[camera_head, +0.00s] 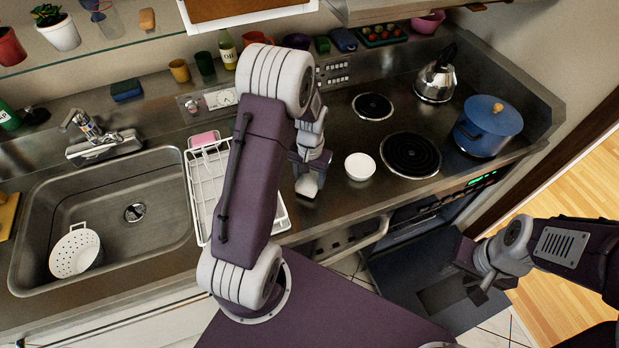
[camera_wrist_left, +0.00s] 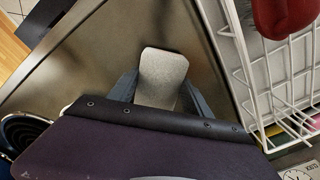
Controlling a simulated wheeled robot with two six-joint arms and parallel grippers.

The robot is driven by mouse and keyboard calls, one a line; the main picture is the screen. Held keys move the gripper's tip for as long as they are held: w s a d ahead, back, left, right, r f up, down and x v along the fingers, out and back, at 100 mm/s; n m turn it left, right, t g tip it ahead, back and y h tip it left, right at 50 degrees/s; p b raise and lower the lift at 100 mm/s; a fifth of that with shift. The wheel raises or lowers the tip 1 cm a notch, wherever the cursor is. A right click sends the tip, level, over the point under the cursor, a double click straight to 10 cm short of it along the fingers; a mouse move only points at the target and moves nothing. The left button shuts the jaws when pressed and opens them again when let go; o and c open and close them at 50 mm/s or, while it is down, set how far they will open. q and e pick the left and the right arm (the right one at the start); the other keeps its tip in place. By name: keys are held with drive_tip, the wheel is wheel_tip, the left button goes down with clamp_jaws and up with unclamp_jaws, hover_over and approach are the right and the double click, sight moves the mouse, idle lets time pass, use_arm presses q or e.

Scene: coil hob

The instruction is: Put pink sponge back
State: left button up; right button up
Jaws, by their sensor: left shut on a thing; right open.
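A pink sponge (camera_head: 205,139) lies at the far end of the white wire dish rack (camera_head: 199,192); a pink edge (camera_wrist_left: 315,121) also shows at the right of the left wrist view. My left gripper (camera_head: 306,184) is right of the rack, over the counter. It is shut on a pale grey flat piece with rounded corners (camera_wrist_left: 162,76), which I cannot name for sure. My left arm hides part of the rack in the head view. My right gripper (camera_head: 481,286) is open and empty, in front of the lowered oven door at the right.
A white bowl (camera_head: 359,166) stands right of my left gripper, beside the coil hob (camera_head: 410,155). A blue pot (camera_head: 487,127) and kettle (camera_head: 436,79) stand further right. The sink (camera_head: 105,205) holds a white colander (camera_head: 76,252). A red object (camera_wrist_left: 286,16) is in the rack.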

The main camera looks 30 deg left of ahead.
sight(310, 179)
use_arm(q)
drive_tip(key=shift+w+a+f, duration=0.1)
drive_tip(key=shift+w+f, duration=0.05)
drive_tip(key=shift+f, duration=0.55)
drive_tip(key=o, duration=1.3)
drive_tip(key=shift+o, duration=0.8)
wheel_tip(310, 179, up, 12)
drive_tip(key=s+d+f, duration=0.1)
drive_tip(key=s+d, duration=0.2)
drive_tip(key=s, duration=0.3)
drive_tip(key=s+d+f+t, duration=0.1)
drive_tip(key=s+d, duration=0.3)
drive_tip(key=s, duration=0.2)
drive_tip(key=shift+d+f+m+b, duration=0.2)
drive_tip(key=shift+d+m+b, duration=0.1)
drive_tip(key=shift+b, duration=0.1)
